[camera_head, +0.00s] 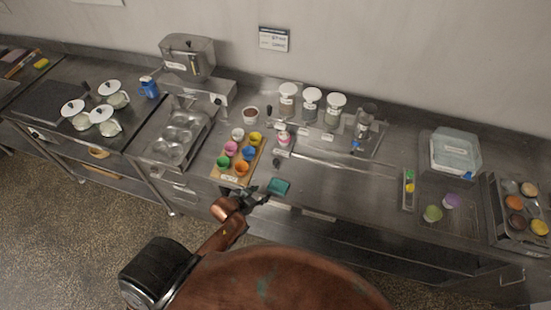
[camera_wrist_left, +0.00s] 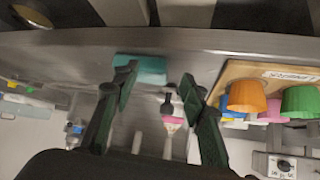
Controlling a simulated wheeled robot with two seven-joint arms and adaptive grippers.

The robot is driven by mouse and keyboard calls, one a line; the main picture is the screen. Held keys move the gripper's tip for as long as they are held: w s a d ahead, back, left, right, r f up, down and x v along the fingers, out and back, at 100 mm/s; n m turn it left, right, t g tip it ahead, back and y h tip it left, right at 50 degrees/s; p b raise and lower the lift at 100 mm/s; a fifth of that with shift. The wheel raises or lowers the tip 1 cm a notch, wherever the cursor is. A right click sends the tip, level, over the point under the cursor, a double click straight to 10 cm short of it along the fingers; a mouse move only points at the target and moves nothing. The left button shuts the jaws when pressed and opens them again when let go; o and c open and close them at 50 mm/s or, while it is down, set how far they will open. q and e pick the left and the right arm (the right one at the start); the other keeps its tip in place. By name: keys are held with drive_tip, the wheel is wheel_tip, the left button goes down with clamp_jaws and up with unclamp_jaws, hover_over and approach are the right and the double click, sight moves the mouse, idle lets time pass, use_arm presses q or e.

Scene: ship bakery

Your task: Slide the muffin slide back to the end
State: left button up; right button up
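The muffin slide (camera_head: 283,142), a small carriage with a pink-cased muffin, stands near the left end of a thin metal rail (camera_head: 345,166) on the steel counter. Its dark knob (camera_head: 276,162) points toward me. In the left wrist view the dark knob (camera_wrist_left: 168,104) shows between and beyond my fingers, with pink behind it. My left gripper (camera_head: 262,191) is at the counter's front edge, short of the slide. Its fingers (camera_wrist_left: 158,84) are open with nothing held between them. An end piece with green and yellow marks (camera_head: 408,188) stands at the rail's right end. My right gripper is not in view.
A teal block (camera_head: 279,187) lies just beyond my left fingertips. A wooden board (camera_head: 231,180) with several coloured cups is close on the left. White-lidded jars (camera_head: 311,104) stand behind the rail.

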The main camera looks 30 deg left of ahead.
sight(275, 161)
use_arm(q)
drive_tip(key=w+a+t, duration=0.1)
drive_tip(key=w, duration=0.4)
drive_tip(key=w+t, duration=0.1)
drive_tip(key=w, duration=0.5)
drive_tip(key=w+a+t+h+p, duration=0.1)
drive_tip(key=w, duration=0.5)
drive_tip(key=shift+w+a+r+t, duration=0.15)
drive_tip(key=shift+a+r+t, duration=0.15)
drive_tip(key=shift+r+t, duration=0.1)
drive_tip(key=shift+c, duration=0.5)
clamp_jaws()
